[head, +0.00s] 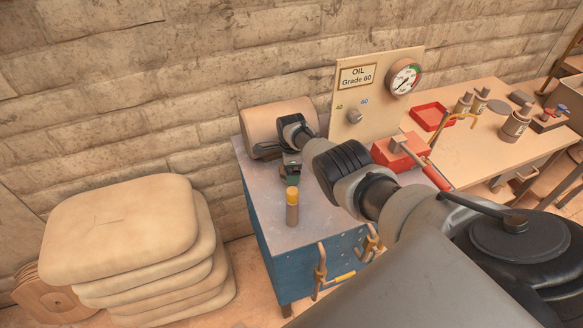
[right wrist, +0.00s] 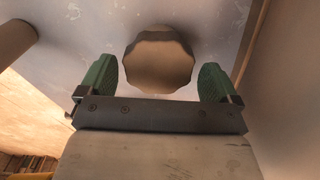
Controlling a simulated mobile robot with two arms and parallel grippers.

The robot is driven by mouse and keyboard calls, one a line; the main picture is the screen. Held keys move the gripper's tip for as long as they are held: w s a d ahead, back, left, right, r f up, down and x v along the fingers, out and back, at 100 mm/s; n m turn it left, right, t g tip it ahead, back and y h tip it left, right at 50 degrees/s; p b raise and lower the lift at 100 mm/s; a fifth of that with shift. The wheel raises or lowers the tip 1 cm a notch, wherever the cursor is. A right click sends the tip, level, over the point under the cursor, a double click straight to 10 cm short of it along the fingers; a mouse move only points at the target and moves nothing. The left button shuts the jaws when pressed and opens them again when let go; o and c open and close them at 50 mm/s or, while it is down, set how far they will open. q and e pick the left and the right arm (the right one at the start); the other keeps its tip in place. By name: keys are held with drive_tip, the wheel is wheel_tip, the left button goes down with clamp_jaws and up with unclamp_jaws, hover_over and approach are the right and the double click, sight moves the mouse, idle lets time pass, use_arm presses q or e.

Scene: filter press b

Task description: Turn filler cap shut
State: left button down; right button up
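The filler cap (right wrist: 159,62) is a brown, lobed round knob on a flat grey surface, seen in the right wrist view. My right gripper (right wrist: 158,82) is open, with one green finger pad to each side of the cap and a visible gap on both sides. In the head view my right arm comes in from the right and my right gripper (head: 291,180) is over the blue cabinet's grey top. The cap cannot be made out in the head view. My left gripper is not in view.
A yellow-topped cylinder (head: 292,207) stands on the blue cabinet (head: 257,222) close to my right gripper. An oil panel (head: 346,98) with a gauge (head: 404,77) rises behind. Stacked sacks (head: 120,225) stand at left. A red box (head: 391,153) sits to the right.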

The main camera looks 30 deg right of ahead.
drive_tip(key=shift+r+p, duration=0.5)
wheel_tip(320, 180, up, 4)
drive_tip(key=p, duration=0.3)
drive_tip(key=shift+r, duration=0.25)
wheel_tip(320, 180, up, 5)
drive_tip(key=shift+r+p, duration=0.1)
drive_tip(key=shift+p, duration=0.4)
drive_tip(key=shift+s, duration=0.1)
